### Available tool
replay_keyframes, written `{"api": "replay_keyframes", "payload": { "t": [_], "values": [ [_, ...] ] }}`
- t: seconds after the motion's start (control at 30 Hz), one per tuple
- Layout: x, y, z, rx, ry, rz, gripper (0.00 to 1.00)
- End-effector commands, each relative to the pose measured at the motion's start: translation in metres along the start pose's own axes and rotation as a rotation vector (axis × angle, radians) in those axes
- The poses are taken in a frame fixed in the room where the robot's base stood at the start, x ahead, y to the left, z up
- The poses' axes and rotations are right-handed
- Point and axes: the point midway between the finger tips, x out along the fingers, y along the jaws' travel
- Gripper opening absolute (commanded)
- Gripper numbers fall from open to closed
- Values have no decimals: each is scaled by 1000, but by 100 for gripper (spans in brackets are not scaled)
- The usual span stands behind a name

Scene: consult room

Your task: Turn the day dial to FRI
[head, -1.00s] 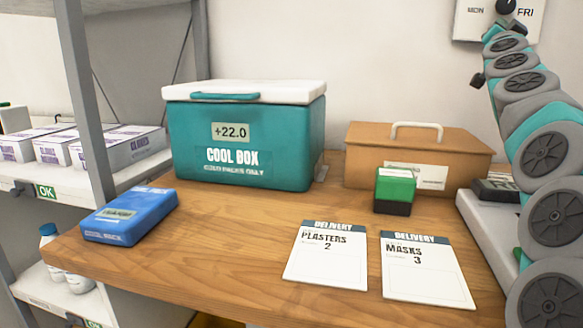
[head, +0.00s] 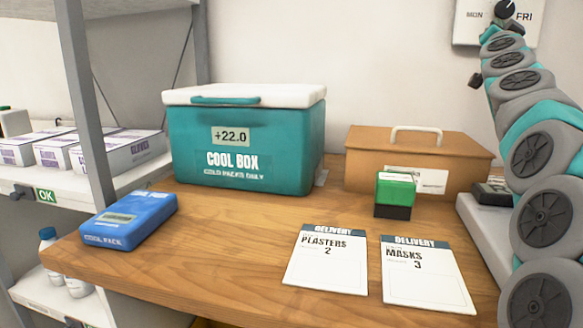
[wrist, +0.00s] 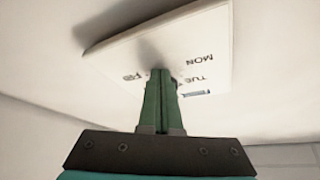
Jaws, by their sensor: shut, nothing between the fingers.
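The day dial's white panel (head: 466,33) is on the wall at the top right of the head view, with MON at left and FRI at right. Its round black knob (head: 506,9) shows just above my arm's end, at the picture's top edge. Which day it points to is not clear. In the wrist view the panel (wrist: 120,52) is tilted and upside down, with MON, TUE and a partly covered FRI. My gripper (wrist: 160,74) is shut, its green fingers together in front of the panel's middle. They hide the knob there, and I cannot tell whether they touch it.
Below, a wooden desk (head: 230,240) holds a teal cool box (head: 245,140), a brown case (head: 365,165), a green-and-black block (head: 394,195), a blue cool pack (head: 130,218) and two delivery cards (head: 326,262). Shelves (head: 20,180) stand at left. My arm fills the right edge.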

Motion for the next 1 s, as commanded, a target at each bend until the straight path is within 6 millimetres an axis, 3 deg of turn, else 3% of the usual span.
{"api": "replay_keyframes", "payload": {
  "t": [1.0],
  "values": [
    [1,-19,-1,2,-1,2,0]
  ]
}}
